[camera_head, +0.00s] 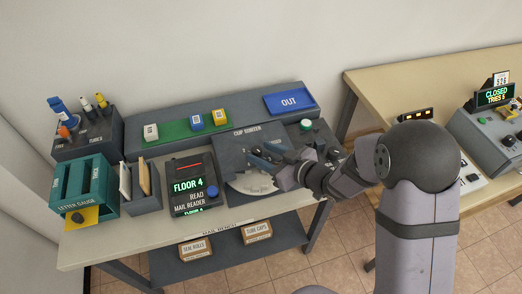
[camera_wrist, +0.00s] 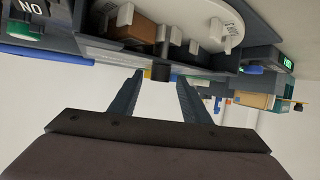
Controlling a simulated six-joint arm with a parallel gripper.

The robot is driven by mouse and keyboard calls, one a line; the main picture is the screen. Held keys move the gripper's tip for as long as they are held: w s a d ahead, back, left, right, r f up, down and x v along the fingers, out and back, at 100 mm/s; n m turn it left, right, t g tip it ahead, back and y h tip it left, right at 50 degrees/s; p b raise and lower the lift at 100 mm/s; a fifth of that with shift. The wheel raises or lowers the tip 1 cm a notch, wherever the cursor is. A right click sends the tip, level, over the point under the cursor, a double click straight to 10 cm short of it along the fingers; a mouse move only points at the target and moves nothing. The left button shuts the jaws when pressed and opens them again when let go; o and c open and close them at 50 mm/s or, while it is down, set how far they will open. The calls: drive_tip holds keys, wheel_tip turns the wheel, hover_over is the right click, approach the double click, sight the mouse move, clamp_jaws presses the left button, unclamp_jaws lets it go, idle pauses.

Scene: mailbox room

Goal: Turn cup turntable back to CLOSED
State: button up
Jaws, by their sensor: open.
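The cup turntable is a dark grey unit (camera_head: 232,150) on the mail bench, with lettering on top that is hard to read. A pale round disc (camera_head: 248,184) shows at its front, partly covered by my gripper (camera_head: 262,158). In the wrist view the pale disc (camera_wrist: 205,18) is at the top, with a brown block (camera_wrist: 133,27) and white upright pieces by it.
The mail reader (camera_head: 191,184) stands left of the turntable, reading FLOOR 4. A blue OUT tray (camera_head: 290,101) and a shelf with small blocks are behind. A green button (camera_head: 306,125) is to the right.

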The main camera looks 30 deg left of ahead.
drive_tip(key=shift+w+a+f, duration=0.2)
drive_tip(key=shift+a+f, duration=0.1)
drive_tip(key=shift+a, duration=0.35)
drive_tip(key=shift+c, duration=0.6)
clamp_jaws()
